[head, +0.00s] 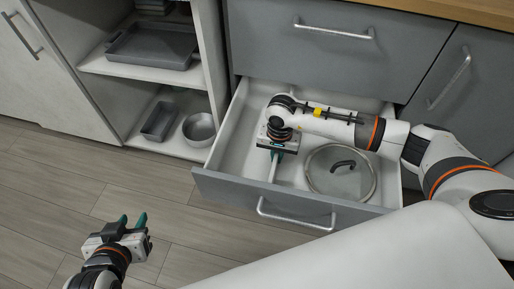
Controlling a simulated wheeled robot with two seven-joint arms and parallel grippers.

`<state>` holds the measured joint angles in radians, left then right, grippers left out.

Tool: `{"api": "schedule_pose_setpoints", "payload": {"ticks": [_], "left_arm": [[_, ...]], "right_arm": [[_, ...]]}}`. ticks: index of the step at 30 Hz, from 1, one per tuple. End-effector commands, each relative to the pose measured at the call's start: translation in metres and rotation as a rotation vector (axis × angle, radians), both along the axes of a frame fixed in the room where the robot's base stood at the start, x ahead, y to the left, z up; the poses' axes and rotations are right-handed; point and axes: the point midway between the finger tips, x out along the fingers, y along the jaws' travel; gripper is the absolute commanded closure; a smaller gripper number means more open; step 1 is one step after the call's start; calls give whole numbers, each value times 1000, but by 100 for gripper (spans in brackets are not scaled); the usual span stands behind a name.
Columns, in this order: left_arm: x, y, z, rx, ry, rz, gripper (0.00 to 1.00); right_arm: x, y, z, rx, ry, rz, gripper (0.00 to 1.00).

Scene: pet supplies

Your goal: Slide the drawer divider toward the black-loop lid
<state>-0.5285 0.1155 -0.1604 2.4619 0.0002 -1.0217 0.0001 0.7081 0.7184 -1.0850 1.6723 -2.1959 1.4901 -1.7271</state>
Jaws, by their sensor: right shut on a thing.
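The open drawer (207,174) holds a round glass lid (322,182) with a steel rim and a black loop handle (343,164) on its right side. The drawer divider (272,172) is a thin light strip running front to back, left of the lid with a gap between them. My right gripper (277,154) reaches down into the drawer and is shut on the divider; the arm hides the divider's rear part. My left gripper (133,219) is open and empty, over the floor left of the drawer.
The drawer front (285,201) has a bar handle (296,216). A shelf unit at left holds a grey tray (152,47), a small grey bin (159,121) and a metal bowl (199,129). The wooden floor at lower left is clear.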

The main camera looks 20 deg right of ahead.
Motion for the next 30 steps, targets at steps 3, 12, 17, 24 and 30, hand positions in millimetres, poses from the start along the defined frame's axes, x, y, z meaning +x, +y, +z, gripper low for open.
{"api": "schedule_pose_setpoints", "payload": {"ticks": [3,12,17,24,30], "left_arm": [[-7,3,-5,12,51,3,66],[-12,5,-9,19,82,6,66],[-11,5,-9,18,81,6,66],[-11,5,-9,18,81,6,66],[-11,5,-9,18,81,6,66]], "right_arm": [[-14,-22,1,-5,1,-2,100],[-23,-34,0,-2,1,0,100],[-23,-33,0,-1,2,0,100],[-23,-33,0,0,1,0,67],[-23,-33,1,-1,1,0,67]]}}
